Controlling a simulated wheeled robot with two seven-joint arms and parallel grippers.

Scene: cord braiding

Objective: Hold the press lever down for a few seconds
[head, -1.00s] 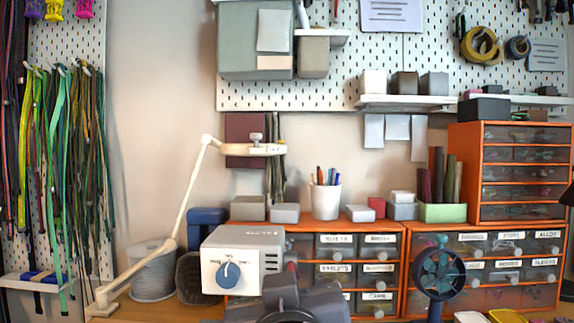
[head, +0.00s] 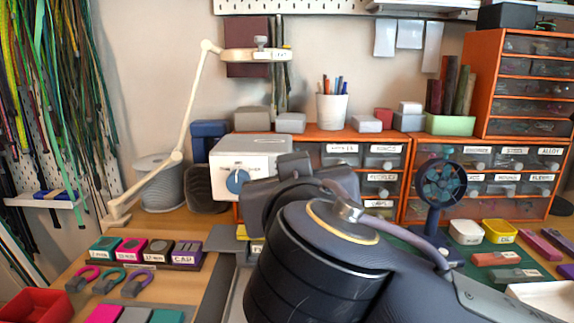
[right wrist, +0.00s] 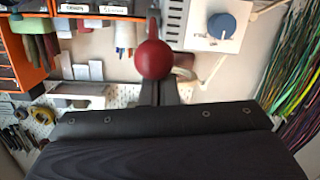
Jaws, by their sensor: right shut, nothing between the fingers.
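The press lever's round red knob (right wrist: 153,60) shows in the right wrist view, with a red stem behind it. My right gripper (right wrist: 158,92) is shut and empty, with its fingertips right at the knob. They overlap it in the picture; I cannot tell whether they press on it. In the head view my dark right arm fills the lower middle and hides the fingertips, the knob and most of the press. My left gripper is not in view.
A white box with a blue dial (head: 250,160) stands behind my right arm. A small fan (head: 440,185) stands to the right. Colored labeled blocks (head: 145,250) and a red bin (head: 38,306) lie at left. Orange drawer units (head: 385,175) line the back. Bare wood shows at left.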

